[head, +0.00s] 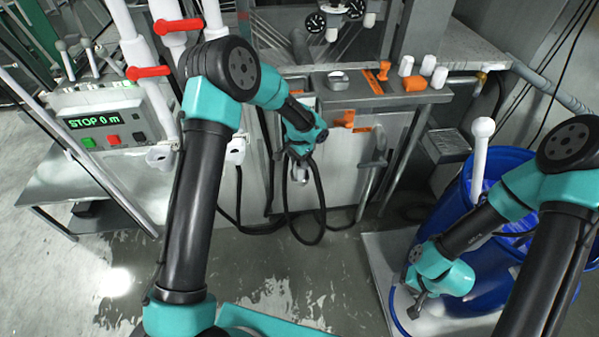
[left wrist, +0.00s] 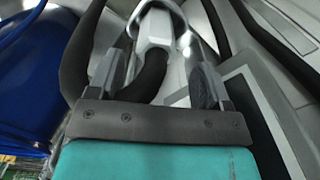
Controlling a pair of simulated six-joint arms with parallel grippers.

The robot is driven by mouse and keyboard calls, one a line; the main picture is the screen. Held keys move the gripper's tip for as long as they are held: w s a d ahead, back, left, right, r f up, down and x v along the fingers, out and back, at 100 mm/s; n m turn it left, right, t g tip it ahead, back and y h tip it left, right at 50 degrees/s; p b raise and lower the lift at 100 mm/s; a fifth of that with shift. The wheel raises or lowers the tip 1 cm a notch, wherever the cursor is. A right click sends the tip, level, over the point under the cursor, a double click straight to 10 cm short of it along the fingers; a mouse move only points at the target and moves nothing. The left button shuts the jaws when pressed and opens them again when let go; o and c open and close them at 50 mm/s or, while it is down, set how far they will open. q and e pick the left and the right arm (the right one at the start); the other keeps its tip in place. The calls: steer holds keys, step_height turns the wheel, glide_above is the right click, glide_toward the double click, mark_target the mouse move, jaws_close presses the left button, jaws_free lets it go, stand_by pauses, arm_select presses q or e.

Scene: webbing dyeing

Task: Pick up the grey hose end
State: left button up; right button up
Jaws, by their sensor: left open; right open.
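The grey hose end (left wrist: 156,28) is a light fitting on a black hose (left wrist: 150,76) in the left wrist view. The hose curves between my open left gripper's (left wrist: 156,88) two fingers, with the fitting just beyond them. In the head view, my left gripper (head: 297,163) points down in front of the grey cabinet, and the hose end (head: 301,174) shows small beside its fingers. Contact cannot be made out. The black hose (head: 318,205) loops down toward the floor. My right gripper (head: 417,302) is open and low at the right, beside the blue drum.
A blue drum (head: 488,180) with a white-handled tool (head: 481,150) stands at the right on a pale platform (head: 377,262). The cabinet (head: 387,135) has orange handles. The wet floor below is mostly open.

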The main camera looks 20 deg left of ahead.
mark_target(299, 172)
arm_select(q)
steer(key=shift+f, duration=0.5)
steer(key=shift+w+d+f, duration=0.1)
steer(key=shift+d+f, duration=0.05)
steer(key=shift+f, duration=1.15)
steer(key=shift+d+f, duration=0.15)
steer(key=shift+f, duration=1.15)
steer(key=c, duration=1.1)
steer(key=shift+c, duration=0.2)
steer(key=shift+r, duration=0.1)
